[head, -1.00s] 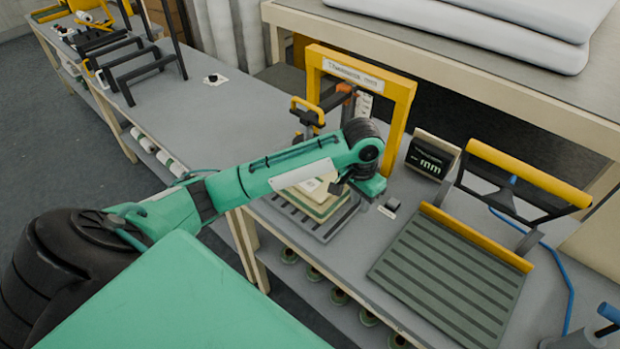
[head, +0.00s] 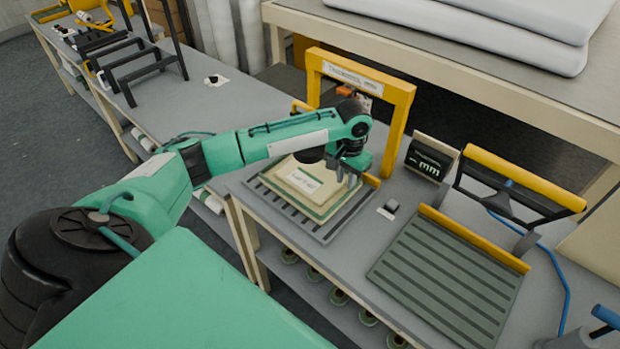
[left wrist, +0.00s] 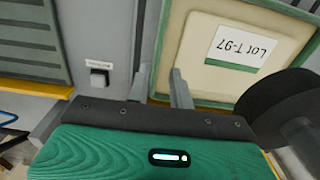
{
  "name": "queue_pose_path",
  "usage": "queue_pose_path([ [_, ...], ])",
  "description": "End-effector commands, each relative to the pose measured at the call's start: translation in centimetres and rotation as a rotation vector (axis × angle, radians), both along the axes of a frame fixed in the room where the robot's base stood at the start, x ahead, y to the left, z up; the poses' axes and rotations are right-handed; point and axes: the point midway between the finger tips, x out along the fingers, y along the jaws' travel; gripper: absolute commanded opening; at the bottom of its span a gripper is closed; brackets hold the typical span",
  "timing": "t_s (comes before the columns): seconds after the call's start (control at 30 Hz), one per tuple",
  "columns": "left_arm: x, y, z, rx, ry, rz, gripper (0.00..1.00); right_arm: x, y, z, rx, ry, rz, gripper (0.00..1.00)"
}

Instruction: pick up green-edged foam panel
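The green-edged foam panel (head: 318,203) is a cream slab with green edges and a white lot label. It lies on a slatted platform (head: 338,226) by the yellow gate. My left gripper (head: 345,181) is above the panel's right side in the head view. In the left wrist view the left gripper (left wrist: 160,88) has its two fingers apart with nothing held between them. One finger overlaps the panel (left wrist: 213,78) and the other is over the grey surface beside its green edge. Whether they touch the panel cannot be told. My right gripper is not in view.
A yellow gate (head: 399,117) stands behind the panel. A small display (head: 430,160) and a grey slatted plate (head: 445,270) with a yellow-barred frame are to the right. A small dark block (head: 391,206) sits between. White rolls (head: 470,28) lie on the back table.

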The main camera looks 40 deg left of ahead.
Motion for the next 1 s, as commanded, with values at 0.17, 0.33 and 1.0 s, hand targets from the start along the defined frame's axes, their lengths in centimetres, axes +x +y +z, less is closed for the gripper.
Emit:
queue_pose_path([
  [0.17, -0.2, -0.1, -1.1, 0.001, 0.003, 0.0, 0.22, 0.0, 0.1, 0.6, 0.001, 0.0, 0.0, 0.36],
  [0.33, -0.9, -0.3, -3.5, 0.001, 0.003, 0.0, 0.22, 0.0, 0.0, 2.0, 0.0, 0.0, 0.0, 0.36],
  [1.0, -0.7, -0.3, -5.7, 0.001, -0.001, -0.001, 0.0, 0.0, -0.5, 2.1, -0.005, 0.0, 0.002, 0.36],
])
